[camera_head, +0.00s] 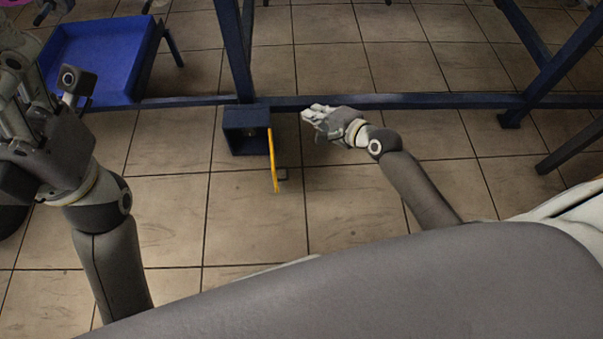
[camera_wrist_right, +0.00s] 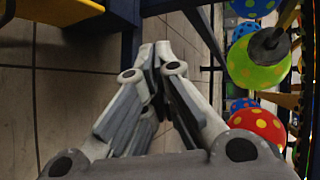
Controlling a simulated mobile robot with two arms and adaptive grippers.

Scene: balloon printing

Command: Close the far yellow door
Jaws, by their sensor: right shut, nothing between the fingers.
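The yellow door (camera_head: 272,160) stands open in the head view, seen nearly edge-on. It sticks out toward me from the right side of a dark blue box (camera_head: 236,138) low on the blue frame. My right gripper (camera_head: 306,114) is shut and empty, just right of the box and door, with a visible gap. In the right wrist view its fingertips (camera_wrist_right: 155,48) meet, and a yellow panel (camera_wrist_right: 95,28), apparently the door, is at the top left. My left gripper (camera_head: 45,85) is at the left edge of the head view, far from the door; its opening is unclear.
A blue bar (camera_head: 400,102) runs across behind the box, with a blue post (camera_head: 232,50) rising beside it. A blue bin (camera_head: 100,60) stands at the upper left. Colored balloons (camera_wrist_right: 258,70) hang at right in the wrist view. Tiled floor (camera_head: 240,210) before the door is clear.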

